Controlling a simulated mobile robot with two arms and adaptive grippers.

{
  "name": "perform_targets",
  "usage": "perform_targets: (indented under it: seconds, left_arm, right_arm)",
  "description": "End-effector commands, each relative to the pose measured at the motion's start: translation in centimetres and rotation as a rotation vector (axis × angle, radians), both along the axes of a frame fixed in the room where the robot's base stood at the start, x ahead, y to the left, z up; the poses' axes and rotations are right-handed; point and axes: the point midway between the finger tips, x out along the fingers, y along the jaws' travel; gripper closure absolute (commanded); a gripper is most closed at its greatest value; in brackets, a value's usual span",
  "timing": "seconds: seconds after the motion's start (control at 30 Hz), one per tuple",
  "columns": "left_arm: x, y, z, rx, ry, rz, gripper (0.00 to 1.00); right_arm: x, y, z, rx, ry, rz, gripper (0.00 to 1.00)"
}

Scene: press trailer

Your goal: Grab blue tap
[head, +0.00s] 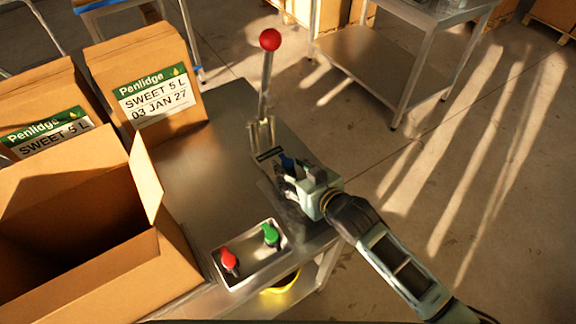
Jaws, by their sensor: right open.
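The blue tap (287,162) is on the metal table near its right edge, just in front of the lever's base, and only partly visible. My right gripper (294,176) comes in from the lower right with its fingers open, right at the blue tap. The fingers hide the tap's lower part, and I cannot tell whether they touch it. My left gripper is not in view.
A shallow metal tray (243,279) holds a red tap (229,262) and a green tap (270,235). A lever with a red ball (270,39) stands upright behind the blue tap. An open cardboard box (85,275) and labelled bags (150,80) fill the left.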

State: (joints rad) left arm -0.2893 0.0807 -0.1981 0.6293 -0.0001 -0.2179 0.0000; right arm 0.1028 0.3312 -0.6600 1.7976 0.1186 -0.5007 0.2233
Motion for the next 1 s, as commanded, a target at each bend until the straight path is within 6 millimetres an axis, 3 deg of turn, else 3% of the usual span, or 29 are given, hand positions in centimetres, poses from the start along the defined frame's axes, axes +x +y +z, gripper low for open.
perform_targets:
  seconds: [0.37,0.77,0.87,1.0]
  left_arm:
    - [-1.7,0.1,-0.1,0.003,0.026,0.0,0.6]
    - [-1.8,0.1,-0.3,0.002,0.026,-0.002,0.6]
    - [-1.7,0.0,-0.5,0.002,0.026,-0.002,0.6]
    - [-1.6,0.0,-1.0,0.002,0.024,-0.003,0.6]
  right_arm:
    - [0.0,-0.1,0.0,-0.002,0.0,-0.001,0.86]
    - [0.1,-0.1,0.5,-0.001,-0.003,-0.001,0.86]
    - [0.1,-0.1,1.3,-0.001,-0.004,-0.001,0.86]
    - [0.2,-0.1,3.5,0.002,-0.009,-0.001,0.95]
